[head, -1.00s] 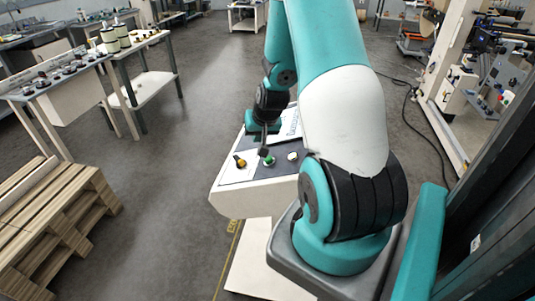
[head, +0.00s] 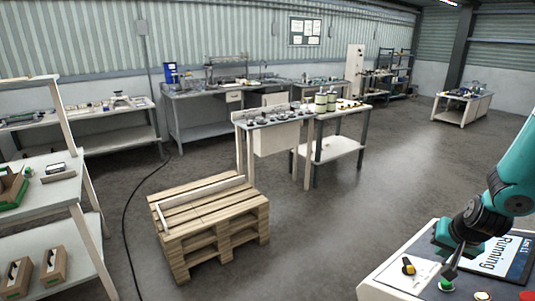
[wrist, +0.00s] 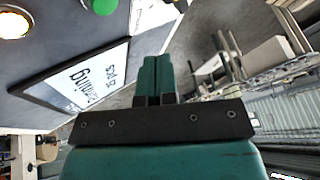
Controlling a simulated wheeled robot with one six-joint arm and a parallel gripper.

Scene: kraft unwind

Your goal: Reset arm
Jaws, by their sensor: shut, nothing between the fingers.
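My gripper (wrist: 157,62) is shut and empty, its two teal fingers together in the middle of the wrist view. In the head view my arm comes in from the right edge, and its teal end is low over a control console (head: 385,288). The console carries a display (head: 498,255) reading "Running", which also shows in the wrist view (wrist: 80,80) left of the fingers. A green button (head: 446,285) is just below my arm's end. A yellow-and-black selector (head: 408,266) is to its left. I cannot tell whether anything touches the console.
A wooden pallet stack (head: 210,215) stands on the floor left of the console. A shelf rack (head: 60,200) stands at the left. Open floor lies between pallet, bench and console.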

